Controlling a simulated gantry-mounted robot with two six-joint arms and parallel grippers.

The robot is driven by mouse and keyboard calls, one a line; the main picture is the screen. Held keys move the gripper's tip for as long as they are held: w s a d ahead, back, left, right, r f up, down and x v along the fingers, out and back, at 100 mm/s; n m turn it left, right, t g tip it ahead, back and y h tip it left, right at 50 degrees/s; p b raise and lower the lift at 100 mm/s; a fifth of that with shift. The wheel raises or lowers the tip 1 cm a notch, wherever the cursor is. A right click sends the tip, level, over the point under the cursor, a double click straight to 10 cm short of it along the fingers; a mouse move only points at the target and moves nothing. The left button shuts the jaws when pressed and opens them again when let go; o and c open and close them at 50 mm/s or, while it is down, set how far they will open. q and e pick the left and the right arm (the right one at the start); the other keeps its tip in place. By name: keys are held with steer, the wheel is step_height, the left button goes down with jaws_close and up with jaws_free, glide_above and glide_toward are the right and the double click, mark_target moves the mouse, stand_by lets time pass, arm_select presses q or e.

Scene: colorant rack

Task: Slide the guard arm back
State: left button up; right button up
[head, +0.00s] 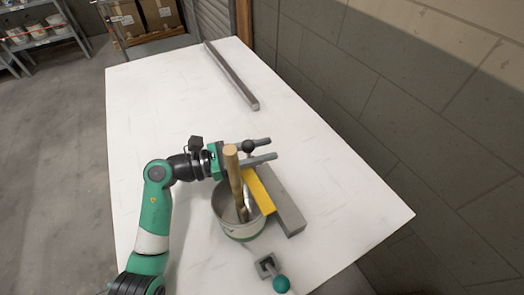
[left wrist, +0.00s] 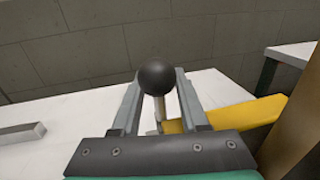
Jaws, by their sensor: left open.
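The guard arm appears to be the yellow bar (head: 259,191), lying beside a grey block; it also shows in the left wrist view (left wrist: 235,117). A black ball knob (head: 249,147) stands near the bar's far end, on a pale post seen in the left wrist view (left wrist: 158,77). My left gripper (head: 273,148) is open, with one finger on each side of the knob and post. In the left wrist view gaps show beside the post, so the fingers look apart from it. My right gripper is not in view.
A metal pot (head: 228,222) holding a thick wooden stick (head: 234,175) stands close by my left gripper. The grey block (head: 281,203) lies right of the yellow bar. A teal-knobbed lever (head: 281,284) is at the front. A grey rail (head: 232,76) lies at the back; the table's right side is clear.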

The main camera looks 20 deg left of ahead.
arm_select(q)
jaws_close()
stand_by(1.4)
